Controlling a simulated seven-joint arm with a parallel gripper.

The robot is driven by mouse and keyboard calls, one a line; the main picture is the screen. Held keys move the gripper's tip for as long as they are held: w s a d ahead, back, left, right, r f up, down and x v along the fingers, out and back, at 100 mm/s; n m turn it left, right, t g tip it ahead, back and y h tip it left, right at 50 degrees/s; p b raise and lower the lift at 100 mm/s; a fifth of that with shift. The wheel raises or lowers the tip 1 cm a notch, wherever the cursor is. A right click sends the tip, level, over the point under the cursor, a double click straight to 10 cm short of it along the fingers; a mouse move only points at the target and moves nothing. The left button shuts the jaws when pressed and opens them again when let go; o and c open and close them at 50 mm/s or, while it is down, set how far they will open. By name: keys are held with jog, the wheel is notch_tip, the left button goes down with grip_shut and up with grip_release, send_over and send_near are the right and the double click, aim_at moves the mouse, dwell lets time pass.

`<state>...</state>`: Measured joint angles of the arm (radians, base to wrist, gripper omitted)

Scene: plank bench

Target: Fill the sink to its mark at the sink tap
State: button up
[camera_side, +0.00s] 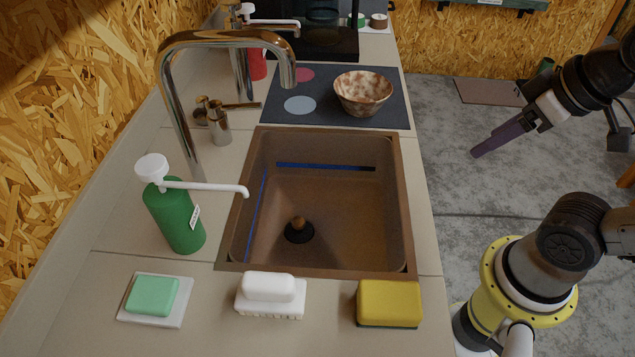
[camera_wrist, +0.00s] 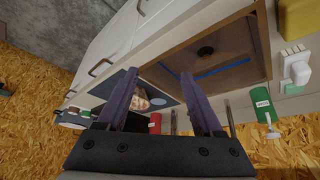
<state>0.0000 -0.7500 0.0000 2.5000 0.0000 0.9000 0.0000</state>
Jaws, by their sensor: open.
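The brown sink (camera_side: 408,230) is set in the counter, with a blue mark line (camera_side: 325,167) on its inner walls. I see no water in the basin. The chrome tap (camera_side: 183,110) arches over the sink's back left corner, and no stream shows at its spout. A lever handle (camera_side: 240,106) is beside its base. My gripper (camera_side: 478,153) is right of the sink, above the floor, clear of the tap. In the wrist view its two purple fingers (camera_wrist: 160,76) are apart and empty.
A green pump bottle (camera_side: 173,218) stands left of the sink. A speckled bowl (camera_side: 362,92) sits on a dark mat (camera_side: 330,113) behind the sink. A red bottle (camera_side: 257,64) is farther back.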

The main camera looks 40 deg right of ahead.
aim_at(222, 105)
jog(key=shift+c, duration=0.8)
jog(key=shift+w+r, duration=0.15)
jog(key=shift+w, duration=0.1)
jog(key=shift+c, duration=0.6)
jog(key=w+a+r+n+t+y, duration=0.2)
jog(key=w+r+t, duration=0.5)
jog(key=w, duration=0.6)
jog(key=w+a+r+n+t+y, duration=0.2)
jog(key=w+r+t, duration=0.3)
jog(key=w+r, duration=0.55)
jog(key=w+a+f+n+g+y, duration=0.2)
jog(key=w+a+f+n+y, duration=0.2)
jog(key=w+a+f+y, duration=0.5)
notch_tip(222, 105, down, 18)
jog(key=d+m+g, duration=0.1)
jog(key=d+g, duration=0.1)
jog(key=g, duration=0.1)
jog(key=x, duration=1.4)
jog(key=shift+w+d+r, duration=0.2)
jog(key=shift+w+d, duration=0.2)
jog(key=shift+w, duration=0.05)
